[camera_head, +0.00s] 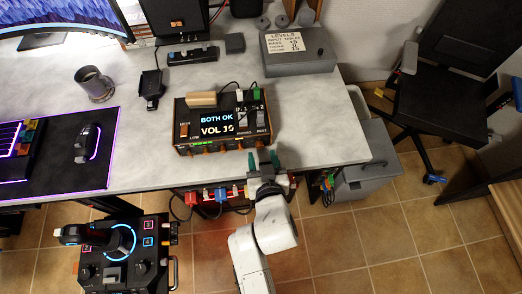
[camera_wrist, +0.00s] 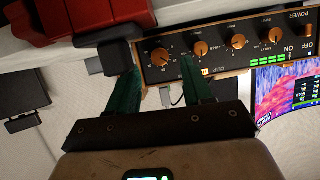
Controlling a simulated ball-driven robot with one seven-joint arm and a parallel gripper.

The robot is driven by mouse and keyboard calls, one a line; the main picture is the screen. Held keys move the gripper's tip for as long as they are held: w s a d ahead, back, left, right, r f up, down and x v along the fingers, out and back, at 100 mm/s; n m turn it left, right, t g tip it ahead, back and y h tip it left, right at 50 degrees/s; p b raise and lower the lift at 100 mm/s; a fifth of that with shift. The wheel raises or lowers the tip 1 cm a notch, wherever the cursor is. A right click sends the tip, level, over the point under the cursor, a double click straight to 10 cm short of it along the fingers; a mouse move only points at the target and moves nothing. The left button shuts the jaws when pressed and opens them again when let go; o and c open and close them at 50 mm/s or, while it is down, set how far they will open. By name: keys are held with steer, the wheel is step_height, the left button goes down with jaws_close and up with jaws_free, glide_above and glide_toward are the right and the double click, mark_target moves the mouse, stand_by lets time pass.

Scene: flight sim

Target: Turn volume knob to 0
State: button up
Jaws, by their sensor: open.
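A dark control box (camera_head: 222,122) with wooden edges stands near the table's front edge. Its screen reads "BOTH OK" and "VOL 10". Its front panel carries a row of orange knobs, seen tilted in the wrist view. The end knob (camera_wrist: 160,56) on the left there appears between the green fingertips; its label is too small to read, so I cannot tell if it is the volume knob. My gripper (camera_head: 265,158) is at the box's front right corner. In the wrist view my gripper (camera_wrist: 160,68) is open, with no clear contact on the knob.
A grey box (camera_head: 298,62) with a levels note stands at the back right. A mug (camera_head: 95,84), a black stand (camera_head: 151,87) and a mouse (camera_head: 88,143) are to the left. Red and blue connectors (camera_head: 221,194) hang below the table edge. A chair (camera_head: 445,85) stands right.

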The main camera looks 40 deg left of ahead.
mark_target(260, 147)
steer(key=shift+x, duration=1.65)
steer(key=shift+c, duration=0.3)
jaws_close()
